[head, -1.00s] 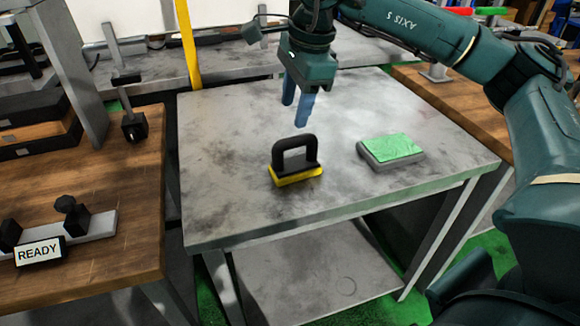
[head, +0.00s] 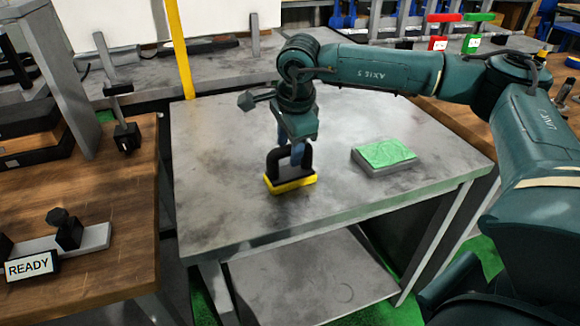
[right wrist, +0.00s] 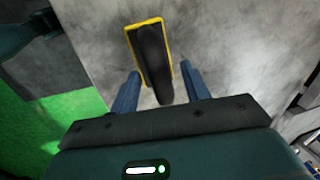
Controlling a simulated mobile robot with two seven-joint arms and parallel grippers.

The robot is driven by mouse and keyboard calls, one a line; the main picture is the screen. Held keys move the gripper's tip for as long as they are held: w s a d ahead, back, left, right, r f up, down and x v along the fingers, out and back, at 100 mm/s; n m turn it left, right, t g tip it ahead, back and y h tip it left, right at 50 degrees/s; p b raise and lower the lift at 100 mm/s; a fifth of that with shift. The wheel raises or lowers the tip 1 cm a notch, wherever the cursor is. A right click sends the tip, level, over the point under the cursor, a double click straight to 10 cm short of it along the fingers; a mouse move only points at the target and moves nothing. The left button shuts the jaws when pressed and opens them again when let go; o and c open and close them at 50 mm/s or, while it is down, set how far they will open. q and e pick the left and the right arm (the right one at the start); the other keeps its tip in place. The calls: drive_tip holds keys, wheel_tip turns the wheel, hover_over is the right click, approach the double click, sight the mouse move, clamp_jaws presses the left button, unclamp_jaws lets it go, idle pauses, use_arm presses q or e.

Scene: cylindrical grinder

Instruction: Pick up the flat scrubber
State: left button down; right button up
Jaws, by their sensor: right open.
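A scrubber with a black arched handle on a yellow base (head: 290,185) stands on the grey metal table (head: 220,215). A flat grey block with a green top (head: 386,153) lies to its right, near the table's right side. My right gripper (head: 292,154) is low over the black-handled scrubber, its fingers partly behind the handle. In the right wrist view the open blue fingers (right wrist: 160,76) lie either side of the black handle (right wrist: 153,60). I cannot tell whether they touch it. My left gripper is not in view.
A wooden bench (head: 110,210) with a READY sign (head: 32,266) stands at the left. A yellow post (head: 179,50) rises behind the table's far left corner. Red and green items (head: 440,30) sit at the back right. The table is otherwise clear.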

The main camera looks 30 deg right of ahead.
drive_tip(key=shift+w+f, duration=0.15)
drive_tip(key=shift+f, duration=0.65)
drive_tip(key=shift+c, duration=0.4)
clamp_jaws()
drive_tip(key=shift+r, duration=0.1)
